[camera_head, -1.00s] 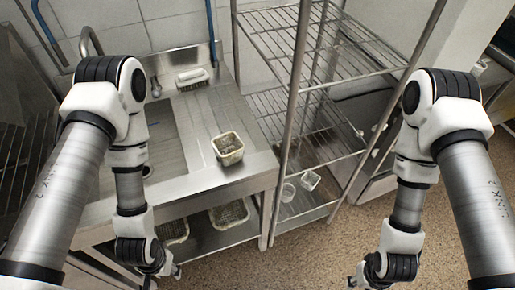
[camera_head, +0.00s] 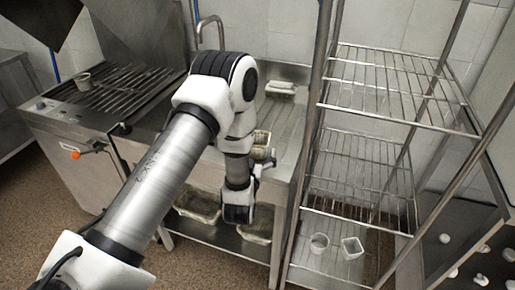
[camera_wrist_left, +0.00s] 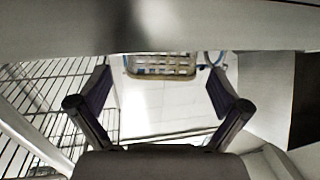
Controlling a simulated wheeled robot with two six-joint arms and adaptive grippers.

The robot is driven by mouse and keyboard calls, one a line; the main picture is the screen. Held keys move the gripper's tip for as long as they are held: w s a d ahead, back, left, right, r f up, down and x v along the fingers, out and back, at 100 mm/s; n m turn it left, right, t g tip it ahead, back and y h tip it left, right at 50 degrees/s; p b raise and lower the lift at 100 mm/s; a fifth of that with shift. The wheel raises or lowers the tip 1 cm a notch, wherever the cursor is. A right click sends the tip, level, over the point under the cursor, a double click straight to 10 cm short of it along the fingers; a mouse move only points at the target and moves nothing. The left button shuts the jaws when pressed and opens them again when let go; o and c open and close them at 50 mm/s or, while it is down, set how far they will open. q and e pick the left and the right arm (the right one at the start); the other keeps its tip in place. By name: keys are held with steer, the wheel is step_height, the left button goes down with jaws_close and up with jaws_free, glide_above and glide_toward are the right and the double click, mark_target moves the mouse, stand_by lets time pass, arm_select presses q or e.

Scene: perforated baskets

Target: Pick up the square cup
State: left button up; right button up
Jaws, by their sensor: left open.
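A small clear square cup (camera_head: 352,248) stands on the bottom shelf of the wire rack, right of a round cup (camera_head: 318,242). My left gripper (camera_head: 267,160) is in front of the steel counter, close to a perforated basket (camera_head: 262,136) and well up and left of the square cup. The arm partly hides the gripper and basket. In the left wrist view the left gripper (camera_wrist_left: 160,84) is open and empty, with a basket (camera_wrist_left: 160,66) beyond its fingers. The square cup does not show there. My right gripper is out of view.
The wire rack (camera_head: 395,121) has metal posts and upper shelves above the cups. More baskets (camera_head: 199,206) lie on the shelf under the counter. A white brush (camera_head: 281,89) lies on the counter. A grill (camera_head: 125,85) with a small cup (camera_head: 84,81) stands at left.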

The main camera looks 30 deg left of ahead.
mark_target(257, 142)
arm_select(q)
steer(key=p+x, duration=0.1)
steer(key=x, duration=0.3)
steer(key=shift+r, duration=0.15)
steer(key=shift+w+a, duration=0.1)
steer(key=shift+w, duration=0.05)
steer(key=c, duration=0.7)
steer(key=shift+c, duration=0.2)
